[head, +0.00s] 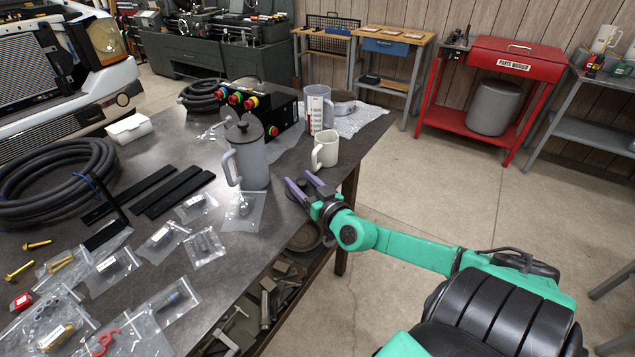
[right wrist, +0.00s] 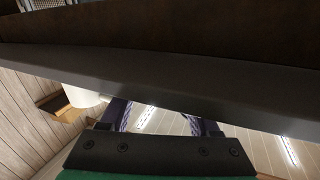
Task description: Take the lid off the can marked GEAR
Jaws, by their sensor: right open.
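A grey can with a side handle and a dark knobbed lid (head: 245,127) stands upright on the dark table; its body (head: 254,167) shows no mark I can read. The lid sits on top of it. I cannot read the word GEAR anywhere. My right gripper (head: 300,185) is open and empty at the table's right edge, to the right of and lower than the lid, apart from the can. Its purple fingers show spread in the right wrist view (right wrist: 161,120), below a dark slab that looks like the table edge. My left gripper is out of view.
A white mug (head: 325,150) stands just behind my right gripper. A grey mug with a printed label (head: 318,108) and a black box with coloured buttons (head: 268,110) stand farther back. Bagged parts, black bars (head: 172,190) and a coiled hose (head: 50,180) cover the left of the table.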

